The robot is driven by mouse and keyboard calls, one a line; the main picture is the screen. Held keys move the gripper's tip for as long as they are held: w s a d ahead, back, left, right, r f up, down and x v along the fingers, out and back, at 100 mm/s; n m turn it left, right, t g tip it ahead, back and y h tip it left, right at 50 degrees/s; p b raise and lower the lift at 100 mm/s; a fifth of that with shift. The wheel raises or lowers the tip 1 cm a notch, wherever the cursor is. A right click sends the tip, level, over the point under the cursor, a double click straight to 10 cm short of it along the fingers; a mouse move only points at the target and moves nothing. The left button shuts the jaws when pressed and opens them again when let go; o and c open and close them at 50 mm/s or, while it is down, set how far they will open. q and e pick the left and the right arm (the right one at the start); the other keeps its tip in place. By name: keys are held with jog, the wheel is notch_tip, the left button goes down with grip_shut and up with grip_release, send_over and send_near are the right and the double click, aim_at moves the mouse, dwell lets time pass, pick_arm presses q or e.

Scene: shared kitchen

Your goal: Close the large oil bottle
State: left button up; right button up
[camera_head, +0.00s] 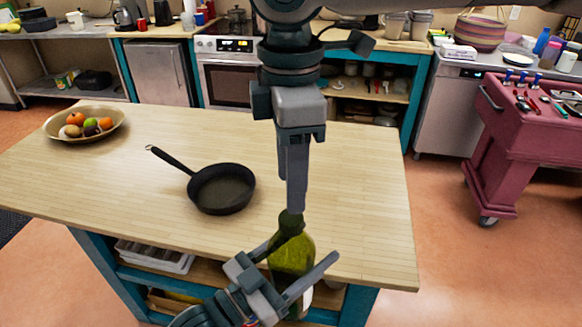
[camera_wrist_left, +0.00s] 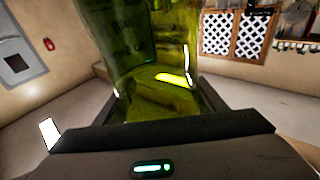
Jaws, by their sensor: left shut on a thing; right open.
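A large green glass oil bottle (camera_head: 294,252) is held at the front edge of the wooden island, with a dark green top (camera_head: 291,222). My left gripper (camera_head: 308,248) is shut on its body from the lower left, one finger on each side. In the left wrist view the green glass (camera_wrist_left: 145,50) fills the space between the fingers. My right gripper (camera_head: 294,207) points straight down over the bottle, open, its fingertips at the top. The fingers line up edge-on and partly hide the neck, so I cannot tell whether they touch it or whether the top is a separate cap.
A black frying pan (camera_head: 222,188) and a bowl of fruit (camera_head: 60,130) stand on the island top (camera_head: 350,180). A red cart (camera_head: 515,145) stands at the right. The right part of the island top is clear.

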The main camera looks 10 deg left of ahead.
aim_at(291, 217)
jog(key=shift+f, duration=3.45)
jog(key=c, duration=1.1)
jog(key=o, duration=1.2)
jog(key=shift+o, duration=0.2)
notch_tip(291, 217, up, 12)
